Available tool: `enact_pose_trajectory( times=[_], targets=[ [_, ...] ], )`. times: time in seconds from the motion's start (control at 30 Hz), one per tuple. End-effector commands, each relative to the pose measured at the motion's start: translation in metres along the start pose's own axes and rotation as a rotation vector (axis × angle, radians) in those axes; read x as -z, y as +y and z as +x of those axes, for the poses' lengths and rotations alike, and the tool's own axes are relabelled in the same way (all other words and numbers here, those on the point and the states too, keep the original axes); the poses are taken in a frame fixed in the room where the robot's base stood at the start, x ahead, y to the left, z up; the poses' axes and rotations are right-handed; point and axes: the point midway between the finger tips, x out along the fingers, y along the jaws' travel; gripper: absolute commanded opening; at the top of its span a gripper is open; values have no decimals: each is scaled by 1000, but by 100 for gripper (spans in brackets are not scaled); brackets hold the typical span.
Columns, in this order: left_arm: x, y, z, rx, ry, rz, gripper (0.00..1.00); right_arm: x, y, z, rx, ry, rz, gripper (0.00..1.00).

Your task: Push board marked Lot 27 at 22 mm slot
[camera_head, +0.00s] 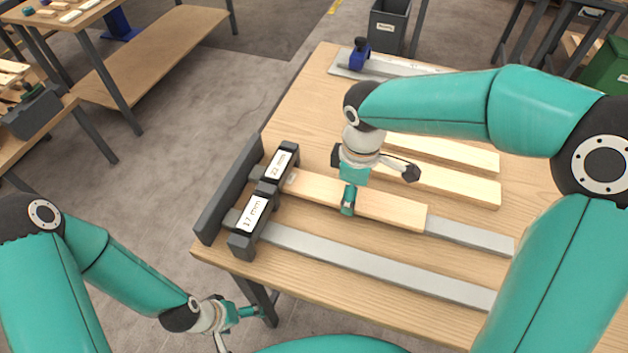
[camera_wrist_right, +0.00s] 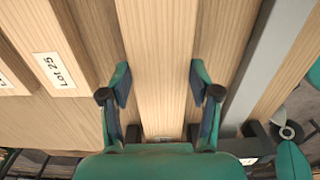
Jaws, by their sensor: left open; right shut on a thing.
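A pale board (camera_head: 395,207) lies flat along a metal rail, its far left end at the gauge block labelled 22 mm (camera_head: 278,165). The block labelled 17 mm (camera_head: 254,213) stands beside it. My right gripper (camera_head: 348,200) is shut across the middle of the board. In the right wrist view its fingers (camera_wrist_right: 160,87) straddle the board (camera_wrist_right: 155,35). A white label (camera_wrist_right: 160,139) shows at the board's end, too small to read; I cannot tell how deep the end sits in the slot. My left gripper (camera_head: 242,312) is open and empty, beyond the table's near left edge.
Two more boards (camera_head: 440,152) lie behind on the table (camera_head: 300,110); one in the wrist view reads Lot 25 (camera_wrist_right: 54,70). An empty metal rail (camera_head: 370,263) runs in front. A dark stop plate (camera_head: 228,188) edges the table. A blue clamp (camera_head: 360,52) and grey bin (camera_head: 388,28) are at the back.

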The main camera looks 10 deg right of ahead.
Motion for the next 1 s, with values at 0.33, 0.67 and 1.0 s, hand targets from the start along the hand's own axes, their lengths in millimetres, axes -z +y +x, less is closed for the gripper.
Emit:
enact_pose_trajectory(
  times=[0.33,0.67,1.0],
  targets=[
    [0,0,0,0,0,0,91,0,-1,2,4,-2,0,22],
    [0,-1,2,0,0,0,91,-10,0,2,3,-3,2,22],
    [0,-2,4,0,0,0,91,-28,-1,2,4,-5,1,22]
  ],
)
